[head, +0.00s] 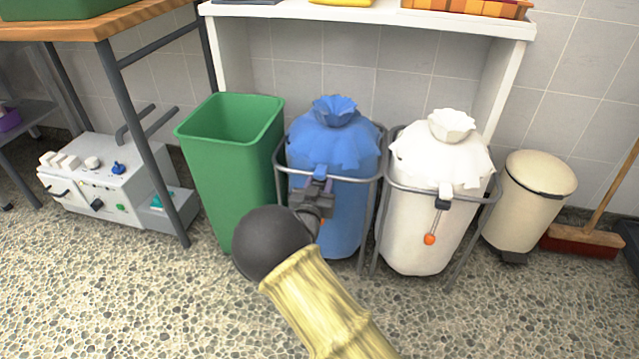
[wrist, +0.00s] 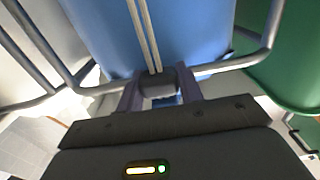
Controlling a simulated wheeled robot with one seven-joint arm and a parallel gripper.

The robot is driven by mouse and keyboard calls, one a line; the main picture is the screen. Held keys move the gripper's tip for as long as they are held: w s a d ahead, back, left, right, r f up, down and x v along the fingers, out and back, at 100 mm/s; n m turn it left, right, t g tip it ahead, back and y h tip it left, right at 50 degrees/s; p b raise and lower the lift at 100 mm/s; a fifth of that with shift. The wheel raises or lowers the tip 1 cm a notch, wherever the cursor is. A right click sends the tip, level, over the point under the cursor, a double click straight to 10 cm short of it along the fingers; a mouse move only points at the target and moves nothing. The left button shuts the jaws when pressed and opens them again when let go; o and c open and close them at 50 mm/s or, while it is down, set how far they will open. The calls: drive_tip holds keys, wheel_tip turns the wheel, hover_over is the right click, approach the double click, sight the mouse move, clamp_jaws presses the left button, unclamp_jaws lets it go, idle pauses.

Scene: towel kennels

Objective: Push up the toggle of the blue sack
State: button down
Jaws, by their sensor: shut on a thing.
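The blue sack (head: 345,215) hangs upright in a grey metal frame, its gathered neck (head: 335,108) at the top. My gripper (head: 320,184) is at the front of this sack, near the frame's top rail. In the wrist view my gripper (wrist: 158,88) is shut on the dark toggle (wrist: 158,84), one finger on each side. Two pale cords (wrist: 146,35) run from the toggle across the blue cloth. In the head view my gripper hides the toggle and most of its cords.
A green bin (head: 225,160) stands close on the left. A white sack (head: 420,220) in a like frame stands on the right, its dark toggle (head: 444,203) and orange cord end (head: 429,239) in front. A cream pedal bin (head: 525,205) is farther right.

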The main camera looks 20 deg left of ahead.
drive_tip(key=c, duration=0.9)
unclamp_jaws()
drive_tip(key=s+p, duration=0.2)
drive_tip(key=s, duration=0.3)
drive_tip(key=s+d+p, duration=0.1)
drive_tip(key=s+p, duration=0.1)
drive_tip(key=s, duration=0.4)
drive_tip(key=s+p, duration=0.3)
drive_tip(key=s, duration=0.3)
drive_tip(key=shift+s+d, duration=0.2)
